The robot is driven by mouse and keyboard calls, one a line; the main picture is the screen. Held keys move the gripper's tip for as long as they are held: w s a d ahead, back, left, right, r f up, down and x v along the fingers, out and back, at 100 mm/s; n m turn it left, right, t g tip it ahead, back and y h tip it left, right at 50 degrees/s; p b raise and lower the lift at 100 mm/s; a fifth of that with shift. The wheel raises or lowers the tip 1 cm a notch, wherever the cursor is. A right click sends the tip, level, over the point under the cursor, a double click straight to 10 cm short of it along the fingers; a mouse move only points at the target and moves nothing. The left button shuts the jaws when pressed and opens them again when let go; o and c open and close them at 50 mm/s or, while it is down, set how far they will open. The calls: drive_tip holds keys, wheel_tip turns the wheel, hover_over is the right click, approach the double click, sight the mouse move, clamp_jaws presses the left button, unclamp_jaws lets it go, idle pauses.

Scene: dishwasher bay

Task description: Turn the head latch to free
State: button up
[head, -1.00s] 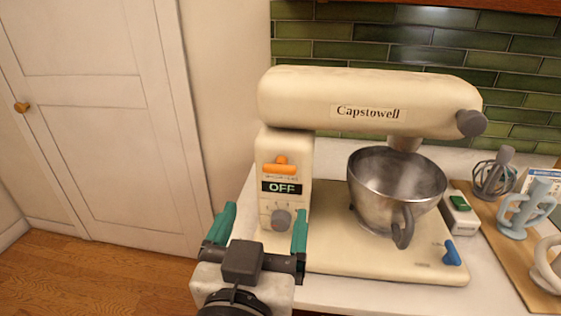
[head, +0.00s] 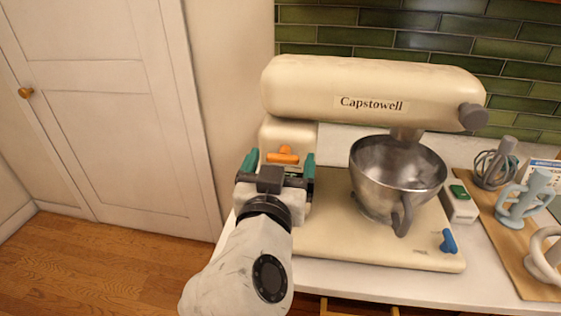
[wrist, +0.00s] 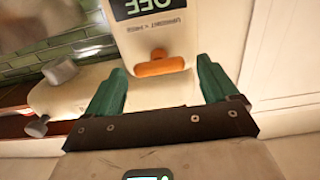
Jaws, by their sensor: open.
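The orange head latch (head: 283,157) is on the front of the cream mixer's column (head: 288,132). Its bar lies crosswise, with a small knob at its middle. In the wrist view, which is upside down, the latch (wrist: 160,67) shows between the teal fingers, with the OFF panel (wrist: 142,5) beyond it and a small printed label between them. My gripper (head: 280,164) is open and empty in front of the column, a finger to each side of the latch. It also shows open in the wrist view (wrist: 160,74). A gap to the latch seems to remain.
The mixer head (head: 370,90) is level above a steel bowl (head: 375,190). A blue lever (head: 448,241) is on the base. The left side is clear.

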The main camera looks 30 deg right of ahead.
drive_tip(key=shift+c, duration=0.4)
drive_tip(key=c, duration=1)
drive_tip(key=shift+f+b, duration=0.15)
drive_tip(key=shift+b, duration=0.4)
drive_tip(key=m+b, duration=0.1)
drive_tip(key=b, duration=0.1)
drive_tip(key=m+b, duration=0.1)
drive_tip(key=b, duration=0.2)
drive_tip(key=shift+f+m, duration=0.25)
drive_tip(key=shift+m, duration=0.15)
drive_tip(key=m+b, duration=0.5)
drive_tip(key=b, duration=0.3)
drive_tip(key=shift+s+d, duration=0.1)
drive_tip(key=m+b, duration=0.5)
drive_tip(key=b, duration=0.2)
drive_tip(key=shift+d+f+m, duration=0.1)
drive_tip(key=shift+m, duration=0.3)
drive_tip(key=m+b, duration=0.4)
drive_tip(key=shift+s+m, duration=0.1)
drive_tip(key=shift+m, duration=0.2)
